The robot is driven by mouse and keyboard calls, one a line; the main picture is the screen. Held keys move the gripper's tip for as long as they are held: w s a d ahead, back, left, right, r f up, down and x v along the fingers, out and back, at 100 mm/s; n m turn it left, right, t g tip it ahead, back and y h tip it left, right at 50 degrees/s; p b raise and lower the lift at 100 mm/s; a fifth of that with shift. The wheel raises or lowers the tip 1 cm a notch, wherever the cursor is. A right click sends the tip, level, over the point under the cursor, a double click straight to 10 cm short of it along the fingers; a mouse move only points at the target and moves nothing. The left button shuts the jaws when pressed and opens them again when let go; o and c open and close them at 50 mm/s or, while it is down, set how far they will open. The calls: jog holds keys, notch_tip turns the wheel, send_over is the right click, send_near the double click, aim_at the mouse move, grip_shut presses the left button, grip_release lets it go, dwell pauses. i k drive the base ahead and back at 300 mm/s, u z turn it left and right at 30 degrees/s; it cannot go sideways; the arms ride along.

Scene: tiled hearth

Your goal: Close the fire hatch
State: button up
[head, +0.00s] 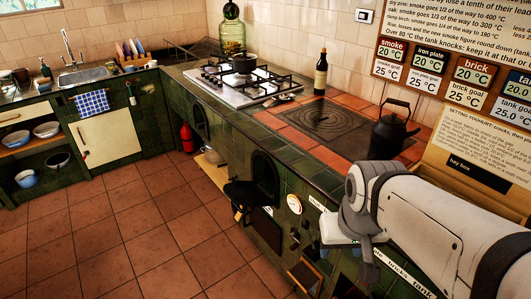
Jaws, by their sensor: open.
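The fire hatch appears to be the black door (243,193) on the front of the green-tiled hearth. It stands swung out from a dark arched opening (265,176), so the opening shows uncovered. No label on it is readable. My gripper (362,243) is at the lower right, in front of the hearth front and seen from behind. It is open, with no object visible in it. It is well apart from the hatch, to the right of it and nearer to the camera. My arm hides part of the hearth front.
A black kettle (393,130) stands beside the dark hotplate (333,118); a bottle (321,73) stands behind. A round gauge (294,204) is right of the opening. A red extinguisher (186,137) stands farther back. The tiled floor (150,220) left of the hearth is clear.

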aim_at(244, 194)
jog(key=z, duration=2.05)
jog(key=k, duration=1.3)
jog(key=u, duration=1.95)
jog(key=i, duration=1)
jog(key=u, duration=0.1)
